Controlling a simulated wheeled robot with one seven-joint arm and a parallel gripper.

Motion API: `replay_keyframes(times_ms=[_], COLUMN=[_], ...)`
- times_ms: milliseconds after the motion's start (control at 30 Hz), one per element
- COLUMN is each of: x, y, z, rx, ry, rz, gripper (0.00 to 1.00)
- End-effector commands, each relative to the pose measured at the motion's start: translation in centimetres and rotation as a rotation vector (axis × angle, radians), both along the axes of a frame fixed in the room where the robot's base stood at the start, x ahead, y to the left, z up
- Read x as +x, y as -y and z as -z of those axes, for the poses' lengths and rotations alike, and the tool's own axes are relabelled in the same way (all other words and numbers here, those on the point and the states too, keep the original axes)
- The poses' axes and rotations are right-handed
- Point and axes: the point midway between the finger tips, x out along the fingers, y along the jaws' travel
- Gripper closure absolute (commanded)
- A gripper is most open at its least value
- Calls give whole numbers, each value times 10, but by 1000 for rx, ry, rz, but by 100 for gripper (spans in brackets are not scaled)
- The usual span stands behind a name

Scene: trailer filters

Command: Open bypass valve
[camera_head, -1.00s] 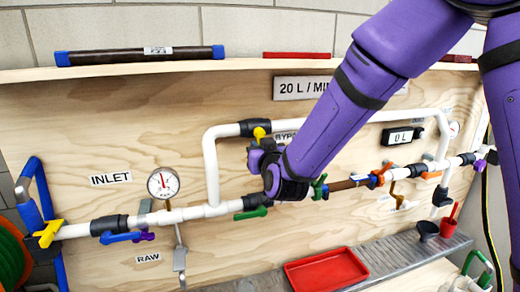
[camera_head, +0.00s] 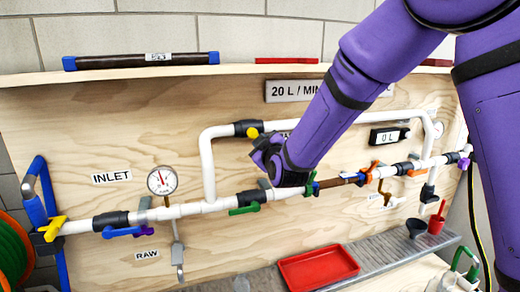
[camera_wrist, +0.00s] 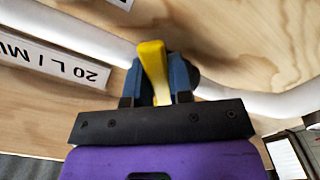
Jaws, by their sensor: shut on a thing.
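The bypass valve is a black body (camera_head: 246,127) on the raised white pipe loop in the head view. Its yellow handle (camera_head: 253,133) shows only as a small tip there, with my gripper (camera_head: 262,148) just below and to its right. In the wrist view the yellow handle (camera_wrist: 153,68) stands between the two blue fingers of my gripper (camera_wrist: 158,82). The fingers are shut on it, one on each side. My gripper hides most of the valve body in the wrist view. My arm covers most of the bypass label.
The main pipe (camera_head: 185,211) runs below, with a green handle (camera_head: 244,210) and a blue handle (camera_head: 122,232). A gauge (camera_head: 162,181) stands above it. A red tray (camera_head: 318,266) lies on the metal ledge below. A display (camera_head: 389,136) sits right of my arm.

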Motion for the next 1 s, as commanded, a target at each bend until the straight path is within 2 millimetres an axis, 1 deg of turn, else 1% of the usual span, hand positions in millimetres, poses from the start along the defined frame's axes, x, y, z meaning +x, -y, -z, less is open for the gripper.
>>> replay_keyframes(times_ms=[133,600,800,1000], x=[4,6,7,7], y=[3,11,12,12], z=[-4,-19,-25,-28], rx=[-135,-550,-688,-782], ry=[38,158,198,224], rz=[-1,-1,-1,-2], gripper=[100,100,100,100])
